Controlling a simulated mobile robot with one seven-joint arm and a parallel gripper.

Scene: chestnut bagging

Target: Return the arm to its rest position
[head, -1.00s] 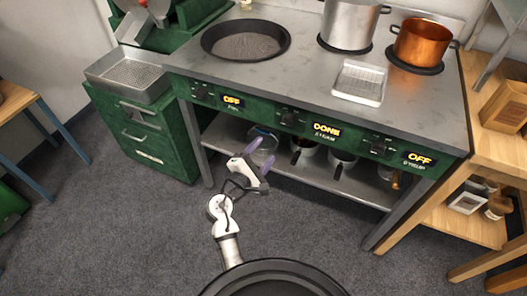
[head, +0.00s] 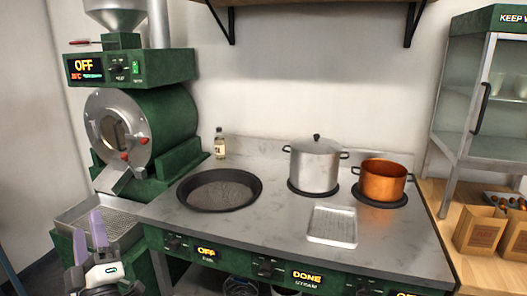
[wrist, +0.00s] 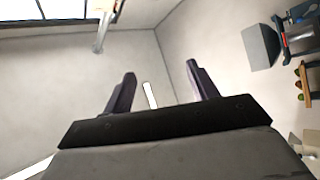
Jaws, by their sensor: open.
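My gripper (head: 88,233) is at the lower left of the head view, with its purple fingers pointing up. It stands in front of the metal tray beside the stove and hides part of it. In the wrist view the two dark fingers (wrist: 160,90) are apart with nothing between them.
The steel stove top (head: 270,215) bears a black pan (head: 219,190), a lidded silver pot (head: 314,168), a copper pot (head: 382,181) and a perforated tray (head: 332,225). A green roaster (head: 165,125) stands at left. A wooden counter (head: 470,262) and glass cabinet (head: 480,100) are at right.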

